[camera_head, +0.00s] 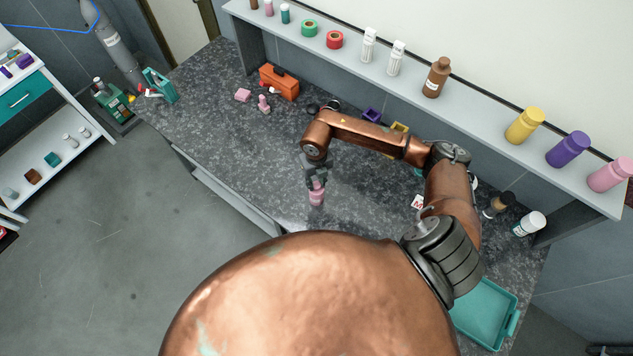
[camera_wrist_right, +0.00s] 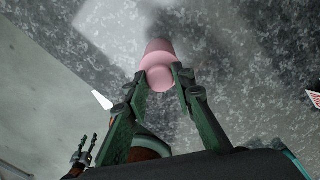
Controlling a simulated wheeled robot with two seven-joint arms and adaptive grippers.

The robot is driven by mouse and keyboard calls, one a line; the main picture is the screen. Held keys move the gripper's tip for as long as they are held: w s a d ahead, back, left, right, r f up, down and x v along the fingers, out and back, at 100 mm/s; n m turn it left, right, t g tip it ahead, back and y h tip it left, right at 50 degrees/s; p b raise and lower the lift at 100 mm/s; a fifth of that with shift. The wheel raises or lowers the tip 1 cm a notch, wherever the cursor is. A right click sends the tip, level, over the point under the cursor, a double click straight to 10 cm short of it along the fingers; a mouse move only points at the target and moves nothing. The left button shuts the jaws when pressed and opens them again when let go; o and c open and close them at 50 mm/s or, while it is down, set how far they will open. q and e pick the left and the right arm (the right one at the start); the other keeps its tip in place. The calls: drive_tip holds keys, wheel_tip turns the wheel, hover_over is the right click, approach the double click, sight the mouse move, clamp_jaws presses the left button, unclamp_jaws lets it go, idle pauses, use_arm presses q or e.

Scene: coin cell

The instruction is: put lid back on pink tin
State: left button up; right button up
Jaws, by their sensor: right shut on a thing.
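My right gripper (camera_head: 317,182) points down over the dark speckled counter. In the right wrist view its two fingertips (camera_wrist_right: 162,78) are closed on a rounded pink knob, part of the pink lid (camera_wrist_right: 160,76). A wider pink body, the pink tin (camera_wrist_right: 158,47), shows directly beyond the lid. In the head view this pink tin (camera_head: 316,198) shows just under the fingertips. I cannot tell whether lid and tin touch or are seated. A dark gripper that seems to be my left one (camera_wrist_right: 85,152) shows small at the lower left of the wrist view; its jaws are unclear.
On the counter (camera_head: 215,130), an orange box (camera_head: 279,82) and small pink pieces (camera_head: 264,103) stand back left. A teal tray (camera_head: 485,312) lies front right, with bottles (camera_head: 530,223) behind it. A shelf (camera_head: 480,105) runs along the back. The counter left of my gripper is clear.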

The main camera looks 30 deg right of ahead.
idle(0.4)
drive_tip(key=o, duration=0.9)
drive_tip(key=shift+o, duration=0.4)
drive_tip(key=o, duration=0.4)
drive_tip(key=shift+r, duration=0.1)
drive_tip(key=shift+r+p, duration=2)
drive_tip(key=shift+r, duration=1.4)
drive_tip(key=shift+c, duration=0.2)
clamp_jaws()
